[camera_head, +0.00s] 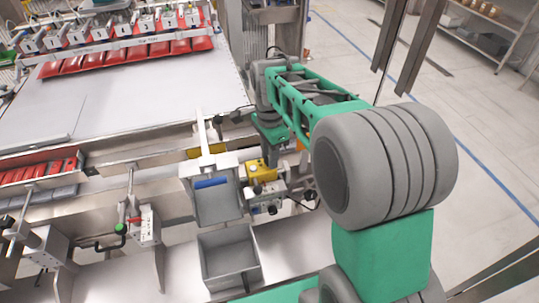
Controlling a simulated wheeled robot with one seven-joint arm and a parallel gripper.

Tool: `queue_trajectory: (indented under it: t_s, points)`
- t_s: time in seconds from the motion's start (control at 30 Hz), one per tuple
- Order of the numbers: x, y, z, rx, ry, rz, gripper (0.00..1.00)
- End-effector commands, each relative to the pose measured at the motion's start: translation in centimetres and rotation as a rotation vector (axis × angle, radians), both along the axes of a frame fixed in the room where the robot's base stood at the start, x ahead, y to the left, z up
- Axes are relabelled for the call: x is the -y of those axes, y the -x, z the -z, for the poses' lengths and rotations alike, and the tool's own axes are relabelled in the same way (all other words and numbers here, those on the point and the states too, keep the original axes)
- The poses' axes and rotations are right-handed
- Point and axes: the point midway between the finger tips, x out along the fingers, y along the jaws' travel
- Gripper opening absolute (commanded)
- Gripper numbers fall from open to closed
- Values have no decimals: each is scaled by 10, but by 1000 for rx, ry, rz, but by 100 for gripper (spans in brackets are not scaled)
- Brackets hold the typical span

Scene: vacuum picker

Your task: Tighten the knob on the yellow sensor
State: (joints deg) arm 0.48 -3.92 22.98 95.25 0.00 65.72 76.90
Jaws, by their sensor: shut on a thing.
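The yellow sensor (261,170) is a small yellow block on the machine's front edge, near the middle of the picture. It sits just right of an open grey bin, above a silver fitting. My arm reaches over from the right and bends down behind the sensor. My gripper (268,145) is small in the view at the end of the arm, close above the sensor. It is shut on the knob, but the fingertips and the knob itself are too small and partly hidden to make out clearly.
Two grey bins, an upper one (218,203) and a lower one (230,262), stand left of the sensor. A silver fitting with dark knobs (266,200) is just below it. A clamp with a green knob (121,229) is further left. The floor at the right is open.

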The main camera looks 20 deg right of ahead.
Motion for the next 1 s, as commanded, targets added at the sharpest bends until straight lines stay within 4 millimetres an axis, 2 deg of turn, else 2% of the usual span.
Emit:
queue_trajectory:
  t_s: [0.43, 0.47, 0.5, 0.7, 1.0]
  points:
    - [0, -1, -1, 2, 1, 13, 0]
    - [0, -1, -1, 2, 1, 13, 29]
    - [0, -1, -1, 2, 1, 12, 32]
    - [0, 0, 0, 1, 0, 11, 49]
    - [0, -1, -4, 3, 0, 10, 49]
